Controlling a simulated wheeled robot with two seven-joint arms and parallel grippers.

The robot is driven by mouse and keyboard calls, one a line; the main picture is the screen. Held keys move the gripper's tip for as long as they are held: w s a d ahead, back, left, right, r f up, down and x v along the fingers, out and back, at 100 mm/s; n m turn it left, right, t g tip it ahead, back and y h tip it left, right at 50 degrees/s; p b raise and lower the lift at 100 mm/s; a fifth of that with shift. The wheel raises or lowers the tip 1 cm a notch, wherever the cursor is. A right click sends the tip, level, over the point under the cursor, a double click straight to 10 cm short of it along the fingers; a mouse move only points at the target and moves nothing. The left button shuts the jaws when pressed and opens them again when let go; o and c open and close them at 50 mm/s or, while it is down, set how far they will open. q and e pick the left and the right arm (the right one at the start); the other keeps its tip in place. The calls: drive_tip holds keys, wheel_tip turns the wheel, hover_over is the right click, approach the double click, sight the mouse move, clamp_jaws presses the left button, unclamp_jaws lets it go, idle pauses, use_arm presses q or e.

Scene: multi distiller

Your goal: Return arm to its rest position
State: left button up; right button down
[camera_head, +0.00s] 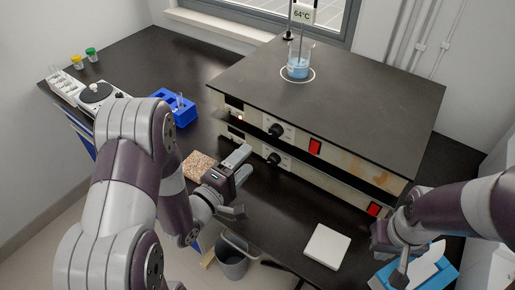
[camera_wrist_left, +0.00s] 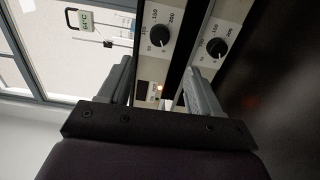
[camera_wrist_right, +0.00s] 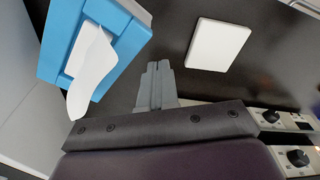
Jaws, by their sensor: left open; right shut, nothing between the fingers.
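My left gripper (camera_head: 240,184) is open and empty in front of the left end of the stacked hotplates (camera_head: 330,105). In the left wrist view its two fingers (camera_wrist_left: 158,92) stand apart, with the dials and a small orange light of the hotplates beyond them. My right gripper (camera_head: 399,272) is over the right front of the bench, beside the blue tissue box (camera_head: 440,276). In the right wrist view its fingers (camera_wrist_right: 156,70) are together with nothing between them. The blue box (camera_wrist_right: 62,40) and a white square pad (camera_wrist_right: 217,44) lie beyond them.
A beaker of blue liquid (camera_head: 298,66) stands on the hotplate top under a 64°C display (camera_head: 303,14). A cork mat (camera_head: 200,165), blue rack (camera_head: 180,113) and white balance (camera_head: 99,97) are at left. A grey bin (camera_head: 233,262) stands below the bench edge.

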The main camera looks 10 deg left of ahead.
use_arm(q)
drive_tip(key=shift+v, duration=0.75)
drive_tip(key=shift+w, duration=0.1)
drive_tip(key=s+a+r+m+g+y+p, duration=0.2)
drive_tip(key=s+m+g+y+p, duration=0.3)
drive_tip(key=s+m+g, duration=0.7)
drive_tip(key=m+g+y, duration=0.1)
drive_tip(key=m+g, duration=0.1)
drive_tip(key=g, duration=0.1)
drive_tip(key=shift+a+r+y+p, duration=0.2)
drive_tip(key=shift+r+y+p, duration=0.1)
drive_tip(key=shift+y+p, duration=0.1)
